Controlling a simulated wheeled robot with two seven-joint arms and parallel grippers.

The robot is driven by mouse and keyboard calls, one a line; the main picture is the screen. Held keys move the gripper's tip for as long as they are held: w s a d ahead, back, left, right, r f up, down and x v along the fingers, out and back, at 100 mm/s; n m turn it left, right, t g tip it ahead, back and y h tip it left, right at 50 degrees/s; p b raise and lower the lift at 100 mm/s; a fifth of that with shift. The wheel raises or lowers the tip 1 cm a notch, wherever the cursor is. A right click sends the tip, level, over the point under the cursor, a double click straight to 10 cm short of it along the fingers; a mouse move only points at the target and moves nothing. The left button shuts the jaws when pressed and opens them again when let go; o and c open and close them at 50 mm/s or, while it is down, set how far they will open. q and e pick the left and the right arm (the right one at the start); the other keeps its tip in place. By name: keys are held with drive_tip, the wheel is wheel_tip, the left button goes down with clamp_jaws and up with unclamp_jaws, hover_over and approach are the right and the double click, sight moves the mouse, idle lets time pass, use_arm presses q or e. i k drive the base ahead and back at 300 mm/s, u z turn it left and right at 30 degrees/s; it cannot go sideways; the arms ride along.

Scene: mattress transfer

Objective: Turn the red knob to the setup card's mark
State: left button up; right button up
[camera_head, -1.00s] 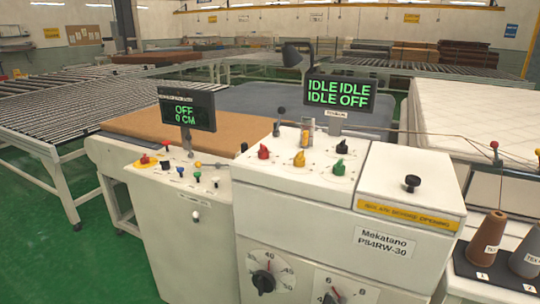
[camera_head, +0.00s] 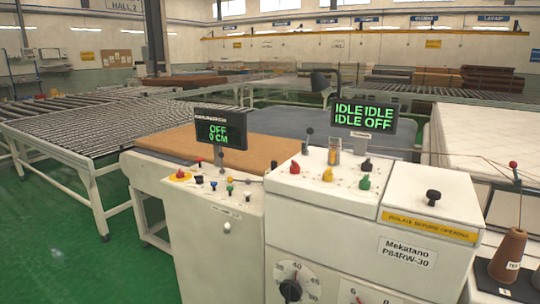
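The red knob (camera_head: 294,167) stands on the sloped white top panel of the Mekatano machine (camera_head: 330,227), at the left of the panel. A yellow knob (camera_head: 328,174) and a green knob (camera_head: 364,182) stand to its right, with a black knob (camera_head: 366,165) behind the green one. The red knob's pointer and marks are too small to read. No setup card can be made out. Neither of my grippers is in view.
A display (camera_head: 364,117) reads IDLE IDLE, IDLE OFF. A left display (camera_head: 220,130) reads OFF, 0 CM above a lower control box (camera_head: 205,217). A thread cone (camera_head: 507,255) stands at right. Roller conveyors (camera_head: 85,130) stretch left; green floor (camera_head: 60,240) is clear at lower left.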

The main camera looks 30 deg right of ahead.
sight(295, 169)
drive_tip(key=i, duration=0.55)
drive_tip(key=z, duration=0.8)
